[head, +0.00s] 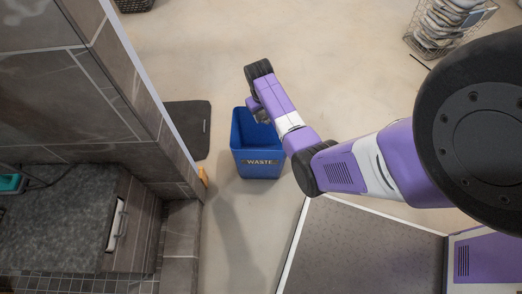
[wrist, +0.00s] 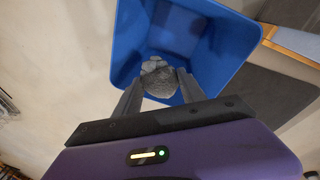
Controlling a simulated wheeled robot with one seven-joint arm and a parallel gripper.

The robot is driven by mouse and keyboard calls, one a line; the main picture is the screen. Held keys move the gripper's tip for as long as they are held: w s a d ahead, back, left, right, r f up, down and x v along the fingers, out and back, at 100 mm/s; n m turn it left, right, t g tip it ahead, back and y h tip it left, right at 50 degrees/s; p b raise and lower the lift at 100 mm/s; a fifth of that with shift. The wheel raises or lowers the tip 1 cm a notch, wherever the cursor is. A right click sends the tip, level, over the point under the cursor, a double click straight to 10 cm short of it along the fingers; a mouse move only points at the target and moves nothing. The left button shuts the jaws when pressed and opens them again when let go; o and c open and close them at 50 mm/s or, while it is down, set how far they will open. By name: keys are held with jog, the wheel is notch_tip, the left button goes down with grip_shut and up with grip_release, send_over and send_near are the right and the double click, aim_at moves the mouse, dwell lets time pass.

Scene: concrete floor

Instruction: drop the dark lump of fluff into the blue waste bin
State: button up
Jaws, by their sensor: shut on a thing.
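The blue waste bin (head: 258,160), marked WASTE, stands upright on the floor in the middle of the head view. My arm reaches over it, and my gripper is mostly hidden there by my wrist. In the wrist view my gripper (wrist: 160,85) is shut on the dark lump of fluff (wrist: 160,82), a grey rounded clump between the fingertips. The lump shows against the inside of the bin (wrist: 240,40), so it is over the bin's opening. How high it is above the rim I cannot tell.
A dark mat (head: 187,128) lies left of the bin, beside a tiled wall (head: 130,90). A grey counter (head: 55,225) stands at the lower left. A wire basket of folded cloths (head: 447,22) is at the upper right. The floor beyond the bin is clear.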

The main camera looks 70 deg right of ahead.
jog(key=o, duration=1.4)
jog(key=shift+r, duration=0.1)
jog(key=shift+a+r+p, duration=0.2)
jog(key=shift+r+p, duration=0.3)
jog(key=shift+r, duration=0.75)
jog(key=shift+a+r+p, duration=0.25)
jog(key=shift+r+p, duration=0.3)
jog(key=shift+r, duration=0.7)
jog(key=shift+a+r+p, duration=0.2)
jog(key=shift+r+p, duration=0.3)
jog(key=shift+r, duration=0.75)
